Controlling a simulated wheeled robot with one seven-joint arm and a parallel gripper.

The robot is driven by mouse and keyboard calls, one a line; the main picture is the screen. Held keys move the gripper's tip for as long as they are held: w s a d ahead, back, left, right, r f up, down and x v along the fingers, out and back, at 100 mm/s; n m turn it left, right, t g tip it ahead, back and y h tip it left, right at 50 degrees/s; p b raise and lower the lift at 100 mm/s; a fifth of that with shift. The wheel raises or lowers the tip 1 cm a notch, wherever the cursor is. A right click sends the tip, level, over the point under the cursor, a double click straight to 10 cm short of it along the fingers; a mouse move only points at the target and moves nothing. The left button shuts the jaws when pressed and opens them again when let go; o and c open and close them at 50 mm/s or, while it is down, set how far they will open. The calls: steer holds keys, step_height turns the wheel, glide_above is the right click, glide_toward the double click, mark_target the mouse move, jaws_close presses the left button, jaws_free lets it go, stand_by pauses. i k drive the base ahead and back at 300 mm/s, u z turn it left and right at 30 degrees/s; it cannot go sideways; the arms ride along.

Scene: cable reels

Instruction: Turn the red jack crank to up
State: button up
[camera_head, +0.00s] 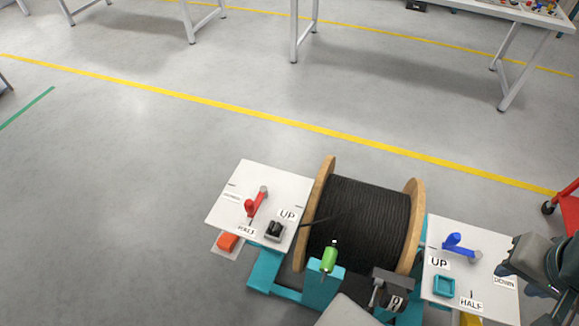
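The red jack crank (256,202) is on a white panel (245,172) left of the cable reel. Its grey round end is at the upper right and its red grip at the lower left, on the side of the HALF label (246,230). The UP label (287,214) is right of the crank, and a small label that seems to read DOWN (231,197) is left of it. My gripper (509,268) is at the right edge, partly cut off, over the right panel and far from the red crank. Its fingers are too dark to read.
A wooden reel of black cable (357,222) stands between the panels on a teal frame (265,272). A blue crank (458,246) is on the right panel (437,230). A green handle (329,258) rises in front of the reel. A red cart (568,208) is at right. Floor left is clear.

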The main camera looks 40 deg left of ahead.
mark_target(251, 206)
steer(key=u, duration=2.15)
steer(key=k, duration=0.5)
steer(key=u, duration=0.9)
steer(key=i, duration=0.85)
steer(key=z, duration=1.7)
